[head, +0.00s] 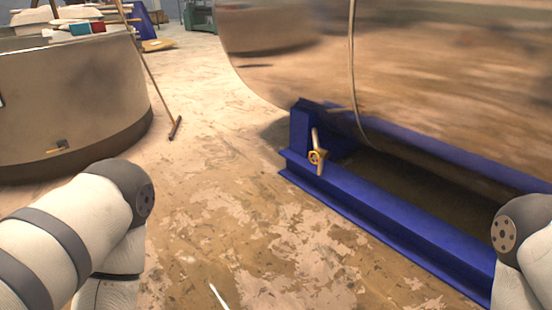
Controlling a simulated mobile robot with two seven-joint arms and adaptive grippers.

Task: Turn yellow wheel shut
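Whether the wheel is shut cannot be told. My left arm comes in at the lower left and my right arm at the lower right edge. Both arms bend downward out of the picture, and neither gripper shows.
A large shiny metal tank (440,70) rests on the blue frame (400,215) at the right. A round metal vat (65,100) stands at the left, with a long-handled tool (160,95) leaning near it. The worn floor (230,200) between them is mostly clear.

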